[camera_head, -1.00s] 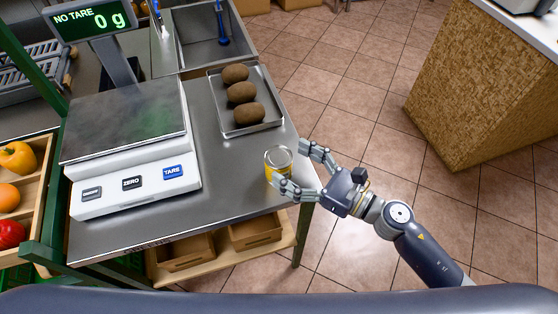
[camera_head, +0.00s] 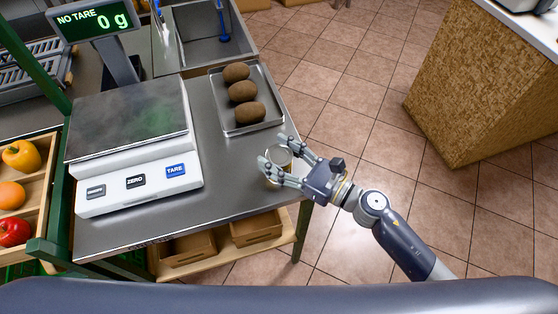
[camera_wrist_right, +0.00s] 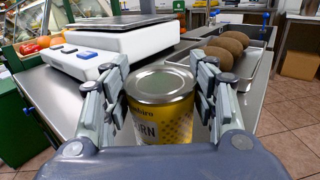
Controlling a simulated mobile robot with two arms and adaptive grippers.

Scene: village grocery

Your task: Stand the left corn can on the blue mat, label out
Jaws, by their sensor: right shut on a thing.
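The corn can (camera_head: 279,158), yellow with a silver lid, stands upright on the steel table near its right front edge. In the right wrist view the can (camera_wrist_right: 160,110) sits between the fingers, with part of its "CORN" lettering facing my wrist. My right gripper (camera_head: 272,165) is around the can and shut on it; it also shows in the right wrist view (camera_wrist_right: 158,92). The blue mat is not in view. My left gripper is not in view.
A white scale (camera_head: 130,185) reading 0 g fills the table's left. A metal tray (camera_head: 258,128) with three brown potatoes or similar lies behind the can. Fruit crates (camera_head: 35,215) stand at the far left. A tiled floor (camera_head: 360,110) lies right of the table.

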